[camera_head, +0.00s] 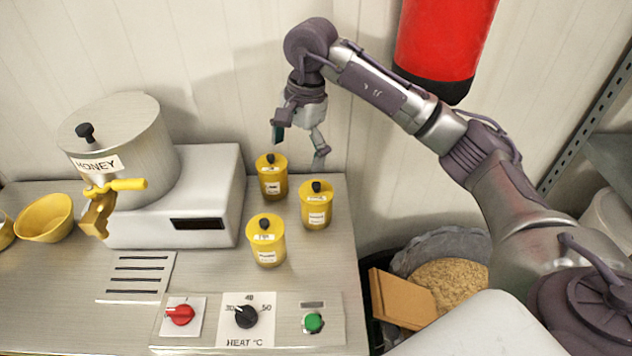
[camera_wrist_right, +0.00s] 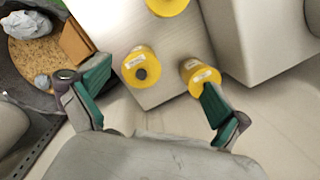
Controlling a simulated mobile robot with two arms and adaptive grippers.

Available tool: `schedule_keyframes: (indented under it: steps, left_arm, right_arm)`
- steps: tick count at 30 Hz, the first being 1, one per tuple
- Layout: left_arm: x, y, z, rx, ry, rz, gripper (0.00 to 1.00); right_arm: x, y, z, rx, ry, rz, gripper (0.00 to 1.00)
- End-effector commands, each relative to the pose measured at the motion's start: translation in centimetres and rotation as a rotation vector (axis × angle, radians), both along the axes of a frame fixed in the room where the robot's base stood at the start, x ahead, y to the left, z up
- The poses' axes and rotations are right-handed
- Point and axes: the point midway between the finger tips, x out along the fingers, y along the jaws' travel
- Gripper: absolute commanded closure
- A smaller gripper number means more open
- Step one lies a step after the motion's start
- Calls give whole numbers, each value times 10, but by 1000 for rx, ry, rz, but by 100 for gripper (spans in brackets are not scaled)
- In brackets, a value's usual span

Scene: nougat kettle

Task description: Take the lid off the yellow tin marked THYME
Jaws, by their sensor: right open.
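Three yellow tins with dark-knobbed lids stand on the metal counter: a back tin (camera_head: 272,184), a right tin (camera_head: 316,212) and a front tin (camera_head: 266,250). Their white labels are too small to read, so I cannot tell which is marked THYME. All three lids appear seated. My right gripper (camera_head: 298,146) is open and empty, above and behind the back tin, near the wall. In the right wrist view, the right tin (camera_wrist_right: 141,70) shows between the fingers, the back tin (camera_wrist_right: 198,77) is by the right fingertip, and the front tin (camera_wrist_right: 168,4) is cut off.
A white machine (camera_head: 185,225) with a HONEY pot (camera_head: 140,135) stands left of the tins. A control panel (camera_head: 270,338) with knobs lies in front. A red cylinder (camera_head: 443,40) hangs at the wall. A grain-filled tub (camera_head: 450,280) is right of the counter.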

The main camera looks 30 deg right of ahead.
Motion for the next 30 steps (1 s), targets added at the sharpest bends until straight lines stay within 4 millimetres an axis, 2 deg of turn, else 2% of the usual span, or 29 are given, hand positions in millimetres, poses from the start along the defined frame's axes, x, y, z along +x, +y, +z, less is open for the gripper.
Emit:
schedule_keyframes:
  steps: [1, 3, 6, 18, 23, 26, 30]
  left_arm:
    - [0, 0, 0, -1, 0, 0, 60]
    - [0, -1, 0, -1, 0, 0, 60]
    - [0, 0, 3, -1, 1, 0, 60]
    - [-2, 1, 25, 2, 3, 0, 60]
    - [-2, 1, 28, 2, 3, 0, 60]
    - [-2, 1, 37, 2, 3, 0, 60]
    - [-2, 2, 55, 3, 3, 0, 60]
  right_arm:
    - [1, -16, 7, -59, 4, -6, 0]
    - [0, -32, 12, -117, 16, -12, 0]
    - [-1, -42, 10, -153, 28, -16, 0]
    - [-1, -42, -60, -152, 30, -16, 0]
    - [-1, -41, -70, -151, 27, -14, 0]
    - [-1, -42, -78, -152, 31, -16, 0]
    - [1, -43, -98, -151, 33, -16, 0]
